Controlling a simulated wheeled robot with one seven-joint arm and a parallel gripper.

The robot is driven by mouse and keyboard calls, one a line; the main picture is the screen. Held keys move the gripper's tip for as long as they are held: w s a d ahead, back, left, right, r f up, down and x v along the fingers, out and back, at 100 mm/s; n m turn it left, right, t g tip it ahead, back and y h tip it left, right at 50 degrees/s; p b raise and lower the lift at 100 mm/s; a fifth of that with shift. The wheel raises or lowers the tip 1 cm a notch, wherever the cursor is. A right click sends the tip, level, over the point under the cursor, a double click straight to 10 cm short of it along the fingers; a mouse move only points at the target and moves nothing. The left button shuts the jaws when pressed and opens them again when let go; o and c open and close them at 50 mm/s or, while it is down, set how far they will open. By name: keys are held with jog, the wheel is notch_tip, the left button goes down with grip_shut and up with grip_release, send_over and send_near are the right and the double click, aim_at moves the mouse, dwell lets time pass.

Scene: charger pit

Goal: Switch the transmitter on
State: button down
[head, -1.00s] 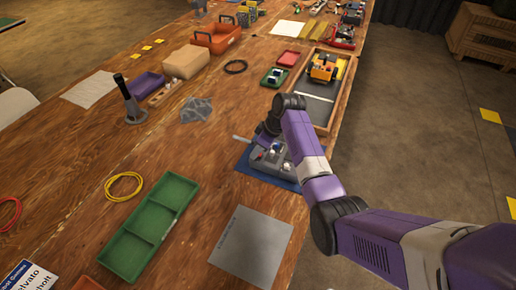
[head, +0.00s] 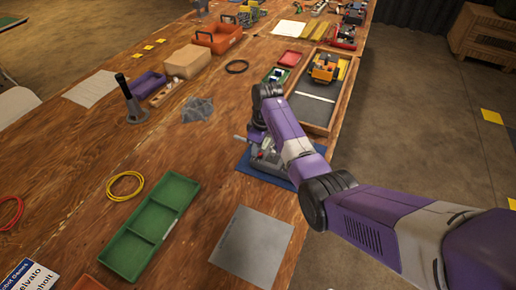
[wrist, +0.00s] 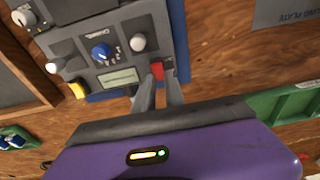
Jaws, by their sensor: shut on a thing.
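The grey transmitter (wrist: 118,30) fills the upper left of the wrist view, with white sticks, a blue knob (wrist: 102,52), a small pale display (wrist: 118,78) and a red switch (wrist: 157,70) near its edge. My gripper (wrist: 158,82) has its two grey fingers at the red switch, one on each side, and is shut on it. In the head view the transmitter (head: 268,160) lies on a blue mat (head: 252,168), partly hidden by my arm. The fingertips are hidden there.
A wooden tray with an orange vehicle (head: 328,68) is beyond my arm. A green divided tray (head: 150,228) and a grey plate (head: 250,248) lie nearer. A dark stand (head: 134,108) is at the left. Bare tabletop lies left of the mat.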

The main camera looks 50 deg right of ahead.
aim_at(260, 154)
jog(key=c, duration=1.4)
grip_release()
notch_tip(260, 154, up, 8)
jog(key=s, duration=0.1)
jog(key=shift+d, duration=0.2)
jog(key=shift+f, duration=0.1)
